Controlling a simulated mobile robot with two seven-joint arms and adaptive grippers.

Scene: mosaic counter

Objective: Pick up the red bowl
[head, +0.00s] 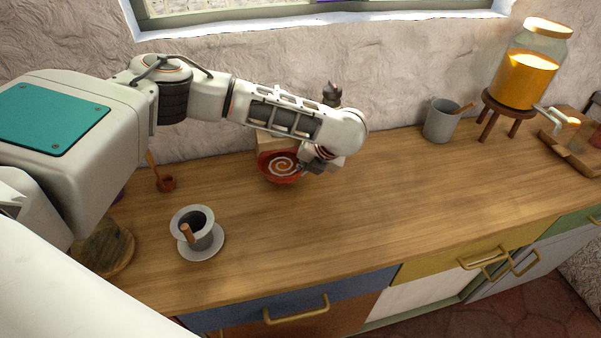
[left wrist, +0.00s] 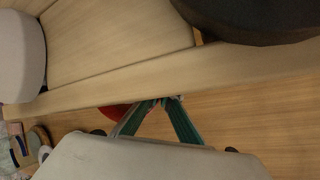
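The red bowl (head: 279,172), with a white spiral inside, is toward the back of the wooden counter, below my left forearm in the head view. My left gripper (head: 311,166) is at its right rim. In the left wrist view the green-sided fingers of the left gripper (left wrist: 166,100) converge with their tips close together. A red part of the bowl (left wrist: 113,111) shows just left of them. They look shut on the rim, though the contact itself is mostly hidden. My right gripper is in neither view.
A grey cup on a saucer (head: 203,245) stands at the front left, with a small red pot (head: 166,183) behind it. A grey mug (head: 440,120) and an orange drink dispenser (head: 525,75) stand at the right. The counter's middle right is clear.

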